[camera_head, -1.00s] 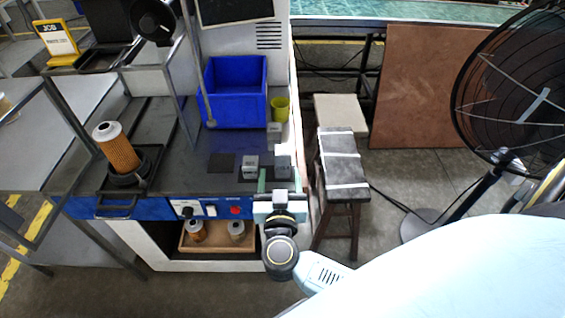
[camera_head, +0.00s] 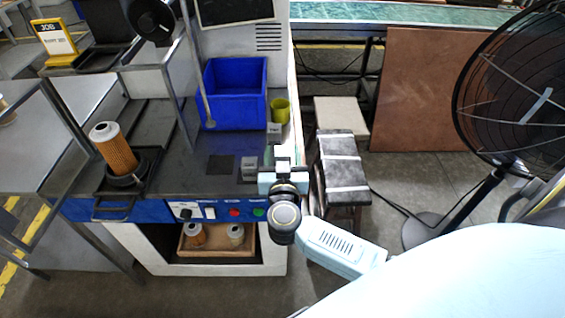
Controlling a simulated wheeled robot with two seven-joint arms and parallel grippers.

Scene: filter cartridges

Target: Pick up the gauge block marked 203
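Two small grey gauge blocks stand on the dark bench top near its front right corner. The left block (camera_head: 249,166) is in plain view. The right block (camera_head: 282,152) is partly hidden by my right gripper (camera_head: 282,160). The numbers on both are too small to read, so I cannot tell which is 203. The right gripper reaches in from the front, its fingers apart on either side of the right block. Contact cannot be made out. My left gripper is not in view.
A dark square pad (camera_head: 220,165) lies left of the blocks. A blue bin (camera_head: 235,93) and yellow-green cup (camera_head: 281,110) stand behind. An orange filter cartridge (camera_head: 114,148) stands at left. A stool (camera_head: 342,160) is close on the right.

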